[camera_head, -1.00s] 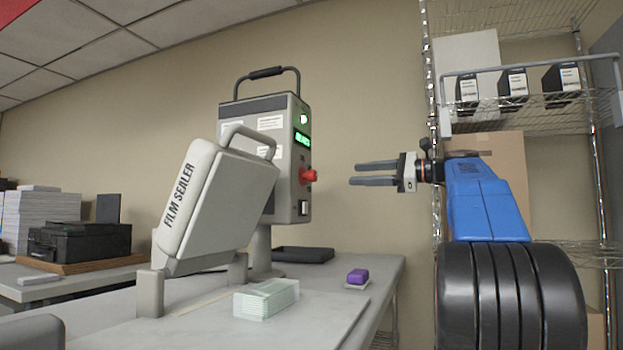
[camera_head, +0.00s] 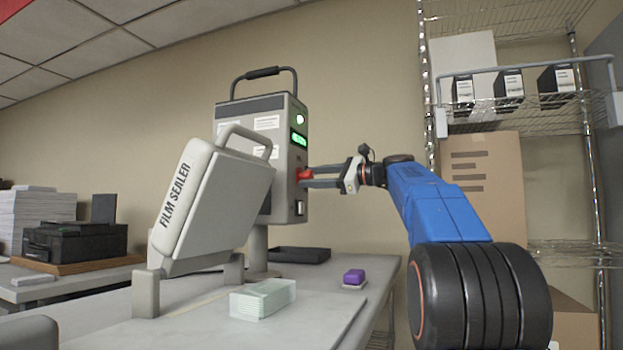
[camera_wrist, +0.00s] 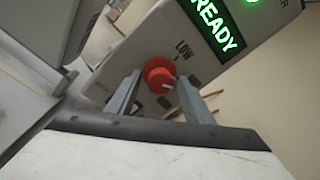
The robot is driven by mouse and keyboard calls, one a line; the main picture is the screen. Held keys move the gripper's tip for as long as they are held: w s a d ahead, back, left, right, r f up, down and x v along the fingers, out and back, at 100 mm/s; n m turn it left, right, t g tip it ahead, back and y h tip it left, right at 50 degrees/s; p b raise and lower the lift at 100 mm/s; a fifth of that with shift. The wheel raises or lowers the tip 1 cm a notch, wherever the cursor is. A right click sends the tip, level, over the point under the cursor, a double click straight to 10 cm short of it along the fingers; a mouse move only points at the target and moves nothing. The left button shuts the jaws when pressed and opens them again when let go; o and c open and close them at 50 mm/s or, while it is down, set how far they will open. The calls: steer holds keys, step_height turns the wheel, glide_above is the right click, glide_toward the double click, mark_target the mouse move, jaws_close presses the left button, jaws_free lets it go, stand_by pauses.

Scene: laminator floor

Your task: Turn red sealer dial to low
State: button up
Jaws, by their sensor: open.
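The film sealer (camera_head: 215,195) stands on the table with its lid raised. Its red dial (camera_head: 304,174) is on the side of the upright control box (camera_head: 285,205). In the wrist view the red dial (camera_wrist: 159,74) carries a white pointer line aimed toward the lower right, away from the "LOW" label (camera_wrist: 184,48) above it. My gripper (camera_head: 312,177) is at the dial, and in the wrist view its open fingers (camera_wrist: 160,98) stand on either side of the dial. I cannot tell whether they touch it.
A green "READY" display (camera_wrist: 216,24) is lit above the dial. A clear stack (camera_head: 262,299), a purple block (camera_head: 354,277) and a black tray (camera_head: 299,254) lie on the table. A wire shelf (camera_head: 530,115) with boxes stands at the right.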

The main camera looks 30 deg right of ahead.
steer(key=shift+w+a, duration=0.2)
steer(key=shift+w, duration=0.05)
steer(key=shift+c, duration=0.6)
steer(key=c, duration=0.9)
steer(key=n, duration=0.6)
steer(key=shift+r+n, duration=0.1)
steer(key=shift+n, duration=0.2)
steer(key=n, duration=0.5)
steer(key=shift+n+y, duration=0.3)
